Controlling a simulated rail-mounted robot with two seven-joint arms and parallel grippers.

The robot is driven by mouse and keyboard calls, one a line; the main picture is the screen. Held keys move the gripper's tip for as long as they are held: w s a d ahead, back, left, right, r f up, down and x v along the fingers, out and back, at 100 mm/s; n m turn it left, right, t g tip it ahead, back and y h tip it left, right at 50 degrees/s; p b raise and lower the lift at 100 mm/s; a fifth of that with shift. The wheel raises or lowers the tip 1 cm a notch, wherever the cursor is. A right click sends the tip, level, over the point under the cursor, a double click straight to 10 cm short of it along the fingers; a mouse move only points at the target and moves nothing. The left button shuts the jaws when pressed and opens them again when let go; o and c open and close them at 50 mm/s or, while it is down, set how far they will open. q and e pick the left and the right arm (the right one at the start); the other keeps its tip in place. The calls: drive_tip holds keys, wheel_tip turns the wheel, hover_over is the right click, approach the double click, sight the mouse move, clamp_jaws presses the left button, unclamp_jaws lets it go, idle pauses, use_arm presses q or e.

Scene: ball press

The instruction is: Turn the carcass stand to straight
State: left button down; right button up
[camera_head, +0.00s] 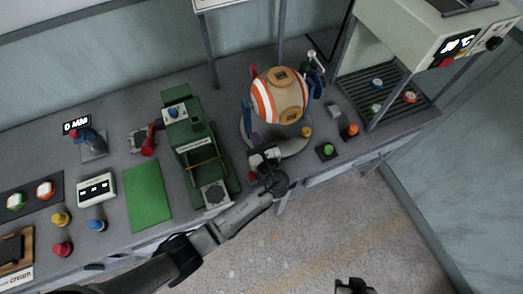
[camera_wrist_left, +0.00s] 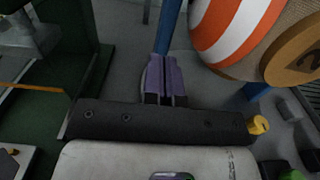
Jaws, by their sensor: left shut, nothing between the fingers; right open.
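The carcass stand is a round grey plate (camera_head: 293,147) with blue uprights. It carries an orange-and-white striped ball (camera_head: 279,96) with tan end discs. The plate sits turned at an angle on the bench. In the left wrist view the striped ball (camera_wrist_left: 240,25) and a blue upright (camera_wrist_left: 171,25) are close ahead. My left gripper (camera_head: 254,140) is at the stand's front left; its purple fingers (camera_wrist_left: 166,75) are shut and empty beside the blue upright. I cannot tell whether they touch it. A yellow knob (camera_head: 305,132) is at the stand's front right. My right gripper (camera_head: 355,286) is open, low at the bottom edge, away from the bench.
A green press (camera_head: 203,152) stands close left of the stand. A green button (camera_head: 327,151) and an orange button (camera_head: 351,130) are to its right. A large machine with a slatted tray (camera_head: 399,110) stands at the right. A green mat (camera_head: 148,190) lies left.

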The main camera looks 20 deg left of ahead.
sight(247, 122)
use_arm(q)
drive_tip(key=shift+x, duration=2.4)
use_arm(e)
drive_tip(key=shift+f, duration=0.2)
